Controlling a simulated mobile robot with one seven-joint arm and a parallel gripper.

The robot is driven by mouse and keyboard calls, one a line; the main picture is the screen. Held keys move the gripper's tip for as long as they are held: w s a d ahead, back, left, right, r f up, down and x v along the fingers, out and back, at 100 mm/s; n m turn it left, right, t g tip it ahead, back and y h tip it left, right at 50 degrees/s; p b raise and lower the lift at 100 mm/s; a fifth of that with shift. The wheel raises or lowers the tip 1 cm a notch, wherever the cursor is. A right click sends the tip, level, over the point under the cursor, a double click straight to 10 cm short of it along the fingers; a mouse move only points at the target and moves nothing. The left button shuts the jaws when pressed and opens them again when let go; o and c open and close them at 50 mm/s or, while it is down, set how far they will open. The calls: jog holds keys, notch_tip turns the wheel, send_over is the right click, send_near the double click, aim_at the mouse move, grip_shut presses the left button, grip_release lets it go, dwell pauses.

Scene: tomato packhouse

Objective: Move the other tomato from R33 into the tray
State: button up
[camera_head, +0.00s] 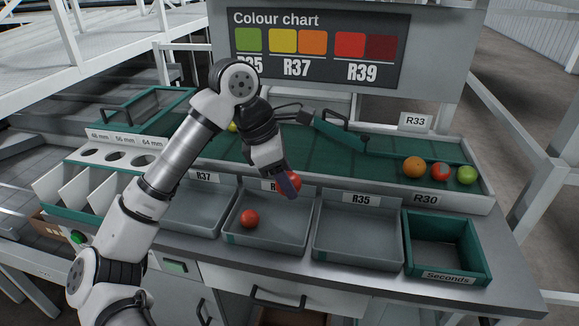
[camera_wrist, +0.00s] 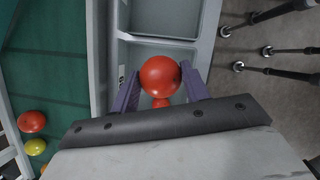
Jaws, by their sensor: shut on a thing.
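My gripper (camera_head: 289,185) is shut on a red tomato (camera_head: 296,181), held up in front of the back edge of a grey tray (camera_head: 270,241). The wrist view shows the held tomato (camera_wrist: 160,75) between both purple fingers. The tray's label is mostly hidden by my gripper; only an R shows. One red tomato (camera_head: 249,218) lies in this tray and shows partly behind the held one in the wrist view (camera_wrist: 161,103). The R33 sign (camera_head: 416,121) stands behind the right end of the green belt. An orange (camera_head: 414,167), a red (camera_head: 440,172) and a green tomato (camera_head: 466,175) sit there.
The R37 tray (camera_head: 193,211) at left and R35 tray (camera_head: 357,235) at right look empty. The teal Seconds crate (camera_head: 447,245) is at the far right. A diverter arm (camera_head: 345,137) crosses the belt. A yellowish fruit (camera_head: 233,127) sits behind my arm.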

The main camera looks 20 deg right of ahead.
jog(key=shift+s+f+b, duration=0.1)
jog(key=shift+f+b, duration=0.4)
jog(key=shift+f, duration=0.5)
notch_tip(320, 180, down, 8)
jog(key=b, duration=0.7)
jog(key=shift+f, duration=0.2)
jog(key=shift+f+b, duration=0.6)
jog(key=shift+b, duration=0.2)
jog(key=o, duration=0.8)
jog(key=c, duration=0.3)
jog(key=shift+r+p, duration=2)
jog(key=shift+r, duration=1.6)
